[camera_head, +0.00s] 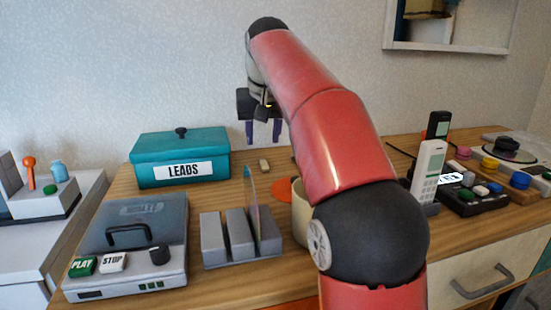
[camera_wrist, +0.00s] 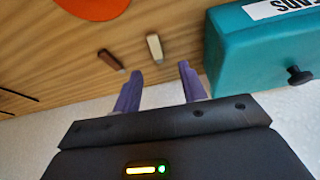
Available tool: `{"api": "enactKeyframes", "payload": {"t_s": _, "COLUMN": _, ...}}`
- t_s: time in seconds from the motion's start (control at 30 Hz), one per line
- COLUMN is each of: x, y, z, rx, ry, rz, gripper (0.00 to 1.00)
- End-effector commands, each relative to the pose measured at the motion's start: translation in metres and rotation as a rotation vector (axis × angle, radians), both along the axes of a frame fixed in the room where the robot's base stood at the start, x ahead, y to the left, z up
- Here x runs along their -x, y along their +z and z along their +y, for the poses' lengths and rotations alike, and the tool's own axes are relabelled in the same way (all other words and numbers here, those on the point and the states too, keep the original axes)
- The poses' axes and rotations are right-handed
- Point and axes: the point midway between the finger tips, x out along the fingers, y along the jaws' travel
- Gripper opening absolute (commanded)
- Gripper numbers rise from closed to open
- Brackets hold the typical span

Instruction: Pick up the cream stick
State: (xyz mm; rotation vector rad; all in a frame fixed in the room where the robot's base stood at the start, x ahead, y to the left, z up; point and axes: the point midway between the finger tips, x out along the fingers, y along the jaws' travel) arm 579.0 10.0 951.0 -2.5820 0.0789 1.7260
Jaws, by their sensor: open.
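The cream stick (camera_head: 264,166) lies on the wooden tabletop just right of the teal LEADS box. In the wrist view the cream stick (camera_wrist: 154,46) is a short light block with a dark end, lying just beyond my fingertips and roughly between their lines. My gripper (camera_head: 263,136) is above the table, fingers pointing down, open and empty. Its two purple fingers also show in the wrist view (camera_wrist: 158,80), apart from each other and not touching the stick.
A brown stick (camera_wrist: 110,60) lies close beside the cream one. The teal LEADS box (camera_head: 180,158) stands near my gripper. An orange disc (camera_wrist: 92,7) lies farther off in the wrist view. A grey slotted rack (camera_head: 240,240) and disc player (camera_head: 130,240) stand at the front.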

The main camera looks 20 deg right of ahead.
Motion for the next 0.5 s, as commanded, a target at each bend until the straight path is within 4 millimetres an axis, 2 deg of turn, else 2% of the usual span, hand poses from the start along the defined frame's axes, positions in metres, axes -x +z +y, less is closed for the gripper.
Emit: {"api": "enactKeyframes", "payload": {"t_s": 0.5, "x": -0.023, "y": -0.062, "z": -0.010, "rx": -0.001, "ry": -0.001, "rz": 0.002, "gripper": 0.42}}
